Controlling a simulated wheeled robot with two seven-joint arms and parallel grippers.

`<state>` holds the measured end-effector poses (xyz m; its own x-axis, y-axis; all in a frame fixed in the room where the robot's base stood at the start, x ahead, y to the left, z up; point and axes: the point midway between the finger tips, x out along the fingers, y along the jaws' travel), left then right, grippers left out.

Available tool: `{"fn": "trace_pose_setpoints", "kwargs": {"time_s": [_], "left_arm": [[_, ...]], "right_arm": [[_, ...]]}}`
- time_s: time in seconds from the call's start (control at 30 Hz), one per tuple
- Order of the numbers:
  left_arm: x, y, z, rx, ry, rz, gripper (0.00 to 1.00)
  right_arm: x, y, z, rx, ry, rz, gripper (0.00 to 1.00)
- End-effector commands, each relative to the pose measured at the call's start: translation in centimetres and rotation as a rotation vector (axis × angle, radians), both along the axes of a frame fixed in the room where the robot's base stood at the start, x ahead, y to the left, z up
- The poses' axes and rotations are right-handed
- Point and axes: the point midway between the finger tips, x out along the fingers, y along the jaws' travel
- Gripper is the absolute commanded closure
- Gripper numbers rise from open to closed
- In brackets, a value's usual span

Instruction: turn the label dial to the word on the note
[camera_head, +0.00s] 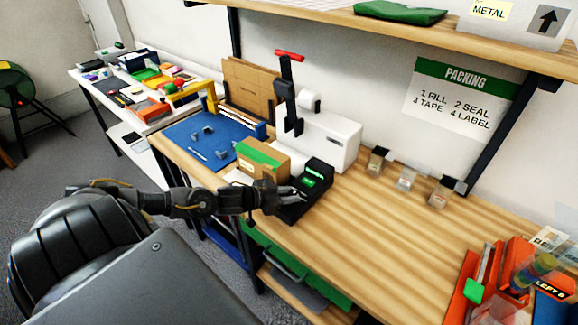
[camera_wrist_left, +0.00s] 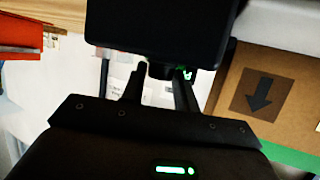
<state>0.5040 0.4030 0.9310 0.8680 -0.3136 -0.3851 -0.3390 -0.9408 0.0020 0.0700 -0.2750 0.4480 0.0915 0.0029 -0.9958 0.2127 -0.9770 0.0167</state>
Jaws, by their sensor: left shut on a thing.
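The black label device (camera_head: 318,172) with a lit green display sits on the wooden bench, beside a cardboard box with green tape. In the left wrist view its dark body (camera_wrist_left: 155,28) fills the top, and a small dark dial (camera_wrist_left: 160,71) shows below it between my fingertips. My left gripper (camera_head: 297,193) is at the device's near side; its fingers (camera_wrist_left: 160,82) are shut on the dial. The dial's word is too small or hidden to read. A yellow note (camera_head: 490,9) reading METAL is on a pale bin on the upper shelf. My right gripper is out of view.
The cardboard box (camera_head: 262,160) is close left of the device, and a white machine with a red handle (camera_head: 330,135) stands behind. Several small clear dispensers (camera_head: 405,179) line the wall. An orange holder (camera_head: 513,268) is at lower right. The bench middle (camera_head: 370,235) is clear.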

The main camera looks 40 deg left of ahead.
Motion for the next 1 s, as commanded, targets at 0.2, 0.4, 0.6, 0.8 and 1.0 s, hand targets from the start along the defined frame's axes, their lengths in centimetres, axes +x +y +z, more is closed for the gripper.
{"fn": "trace_pose_setpoints", "kwargs": {"time_s": [0.2,0.4,0.6,0.8,1.0], "left_arm": [[0.2,0.26,0.0,0.001,-0.003,-0.117,0.93],[0.23,0.29,-0.02,0.002,-0.002,-0.176,0.93],[0.26,0.24,0.02,0.001,-0.003,-0.199,0.93],[0.26,0.21,0.05,0.001,-0.004,-0.2,0.93],[0.27,0.21,0.05,0.001,-0.004,-0.2,0.62]], "right_arm": [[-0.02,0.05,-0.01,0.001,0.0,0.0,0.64],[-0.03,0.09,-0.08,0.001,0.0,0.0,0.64],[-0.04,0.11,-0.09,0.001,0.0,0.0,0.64],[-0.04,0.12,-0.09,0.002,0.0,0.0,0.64],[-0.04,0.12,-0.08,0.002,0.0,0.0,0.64]]}}
